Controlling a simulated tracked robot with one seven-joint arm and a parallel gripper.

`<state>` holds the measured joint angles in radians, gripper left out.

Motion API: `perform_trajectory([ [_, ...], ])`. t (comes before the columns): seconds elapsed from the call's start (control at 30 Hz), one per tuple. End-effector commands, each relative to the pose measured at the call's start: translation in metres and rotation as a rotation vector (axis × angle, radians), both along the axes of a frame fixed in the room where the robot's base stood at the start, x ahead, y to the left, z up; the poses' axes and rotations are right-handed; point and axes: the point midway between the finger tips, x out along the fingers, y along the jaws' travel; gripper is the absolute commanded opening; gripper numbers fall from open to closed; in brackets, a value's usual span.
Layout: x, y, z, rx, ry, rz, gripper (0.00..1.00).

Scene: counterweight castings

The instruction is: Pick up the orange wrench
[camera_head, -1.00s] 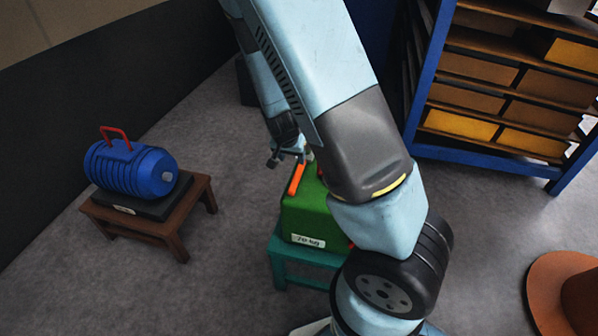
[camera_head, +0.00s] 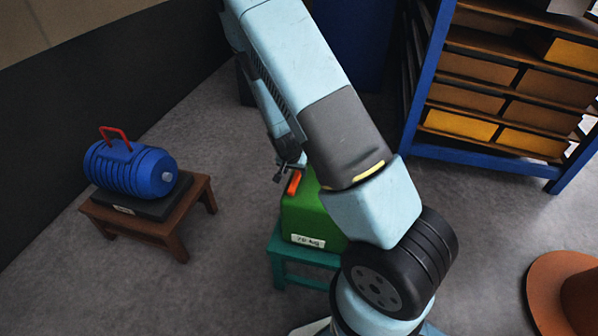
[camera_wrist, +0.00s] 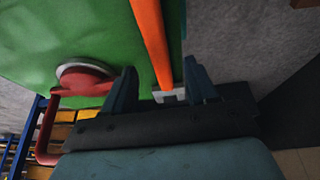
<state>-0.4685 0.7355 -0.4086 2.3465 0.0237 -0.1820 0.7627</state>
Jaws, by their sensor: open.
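The orange wrench (camera_head: 294,184) lies on top of a green casting (camera_head: 311,217) with a white weight label. Its upper end is partly hidden by my gripper (camera_head: 284,172) in the head view. In the wrist view, the wrench's orange handle (camera_wrist: 150,35) runs down between the two fingers of my gripper (camera_wrist: 160,86), and its grey end shows between them. The fingers are open, one on each side of the wrench, with a gap on both sides. I cannot tell how far above the casting the fingertips are.
The casting stands on a teal stool (camera_head: 290,263). A red handle (camera_wrist: 50,130) with a round mount shows close beside my left finger. A blue casting (camera_head: 130,168) sits on a brown stool (camera_head: 180,238) at left. A blue-framed shelf (camera_head: 430,80) stands at right.

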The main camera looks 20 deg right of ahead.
Motion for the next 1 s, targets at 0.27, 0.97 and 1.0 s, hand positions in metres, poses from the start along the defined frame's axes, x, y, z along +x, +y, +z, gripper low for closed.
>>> perform_trajectory([
  [0.27,0.007,-0.006,-0.031,-0.001,0.001,0.001,0.57],
  [0.97,0.011,-0.007,-0.040,0.000,0.000,0.002,0.31],
  [1.0,0.011,-0.007,-0.040,0.000,0.000,0.002,0.27],
])
